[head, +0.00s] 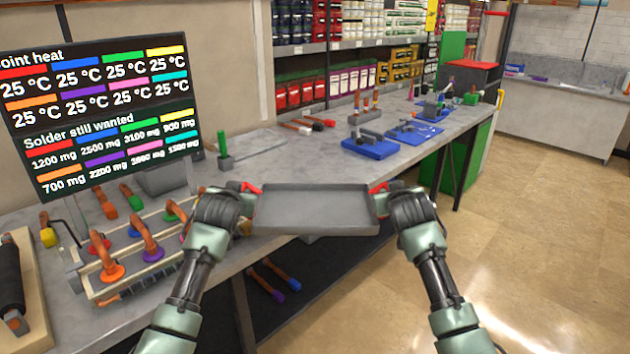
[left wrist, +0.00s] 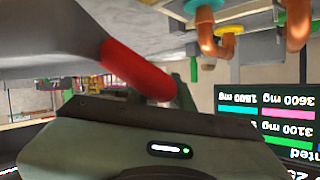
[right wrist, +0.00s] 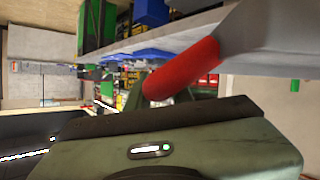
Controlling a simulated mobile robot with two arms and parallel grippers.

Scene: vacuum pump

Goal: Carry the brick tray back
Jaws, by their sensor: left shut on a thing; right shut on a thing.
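A grey, shallow, empty tray (head: 313,208) is held level between my two grippers, in front of the bench edge in the head view. My left gripper (head: 250,190) is shut on the red handle at the tray's left end. That red handle (left wrist: 138,70) shows large in the left wrist view. My right gripper (head: 378,188) is shut on the red handle at the tray's right end. That handle (right wrist: 182,72) also shows in the right wrist view. No bricks are visible on the tray. The fingertips are mostly hidden behind the wrists.
A long grey bench (head: 290,165) runs behind the tray. On it are a rack of bent copper pipes (head: 135,250) at left and blue trays (head: 370,146) farther back. A dark display (head: 100,110) stands at left. The floor (head: 530,230) at right is clear.

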